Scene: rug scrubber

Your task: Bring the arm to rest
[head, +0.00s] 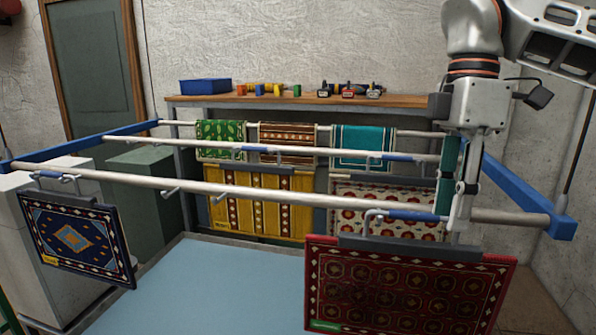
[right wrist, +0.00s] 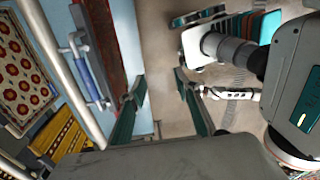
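My right arm comes down from the top right in the head view. Its gripper (head: 457,205) points down at the right part of the front rail (head: 250,194), just right of a hanger's blue sleeve (head: 418,215). In the right wrist view its two dark green fingers (right wrist: 160,90) stand well apart with only floor between them, so it is open and empty. The red rug (head: 405,290) hangs below from that hanger; the hanger's blue sleeve also shows in the right wrist view (right wrist: 88,77), left of the fingers. My left gripper is in neither view.
A navy rug (head: 75,240) hangs at the left of the front rail. Several rugs, including a yellow one (head: 260,205), hang behind. Blue side beams (head: 515,190) frame the rails. A wooden shelf (head: 290,102) holds a blue bin (head: 205,86) and tools. Pale blue surface (head: 220,285) below is clear.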

